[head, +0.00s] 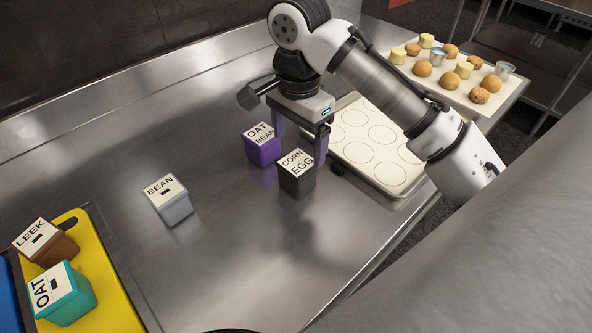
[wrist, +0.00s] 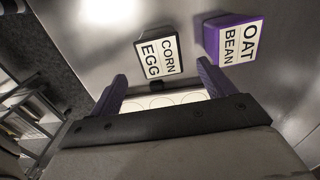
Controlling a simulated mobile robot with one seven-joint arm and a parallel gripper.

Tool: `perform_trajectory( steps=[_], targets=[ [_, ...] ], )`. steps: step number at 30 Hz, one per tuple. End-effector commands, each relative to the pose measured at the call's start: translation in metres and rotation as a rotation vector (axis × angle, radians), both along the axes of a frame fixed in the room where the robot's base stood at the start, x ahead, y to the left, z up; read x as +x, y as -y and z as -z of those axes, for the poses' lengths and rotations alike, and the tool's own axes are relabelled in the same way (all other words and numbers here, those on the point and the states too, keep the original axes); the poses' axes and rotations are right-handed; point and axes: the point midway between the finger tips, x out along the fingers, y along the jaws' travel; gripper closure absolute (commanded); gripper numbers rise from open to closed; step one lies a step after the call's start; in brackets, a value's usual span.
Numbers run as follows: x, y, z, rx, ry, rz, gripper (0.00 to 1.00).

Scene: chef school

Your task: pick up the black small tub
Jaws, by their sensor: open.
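The black small tub (head: 296,184) stands upright on the steel counter, with a white lid label reading CORN EGG. In the wrist view the black tub (wrist: 158,56) lies just beyond my fingertips, roughly between them across the picture. My gripper (head: 300,150) is open and empty, pointing down above the counter close to the black tub and the purple tub. In the wrist view my gripper's fingers (wrist: 162,82) are spread apart. The purple tub (head: 262,149), labelled OAT BEAN, stands close behind and left of the black tub; it also shows in the wrist view (wrist: 230,40).
A grey BEAN tub (head: 172,207) stands left on the counter. A yellow tray (head: 102,276) at lower left holds a brown LEEK tub (head: 58,250) and a teal OAT tub (head: 75,304). A baking tray with circles (head: 366,150) lies right of the black tub. The front counter is clear.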

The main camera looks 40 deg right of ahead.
Motion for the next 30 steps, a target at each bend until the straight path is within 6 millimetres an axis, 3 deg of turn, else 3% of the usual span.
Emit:
perform_trajectory(
  steps=[3,11,21,29,30],
  targets=[
    [0.0,0.0,0.02,0.002,0.002,-0.001,0.18],
    [0.0,-0.001,0.038,0.001,0.003,-0.001,0.18],
    [-0.001,-0.002,0.082,-0.001,0.002,-0.002,0.18],
    [0.0,-0.002,0.086,0.0,0.004,-0.002,0.18],
    [0.0,-0.002,0.086,0.0,0.004,-0.002,0.22]
  ],
)
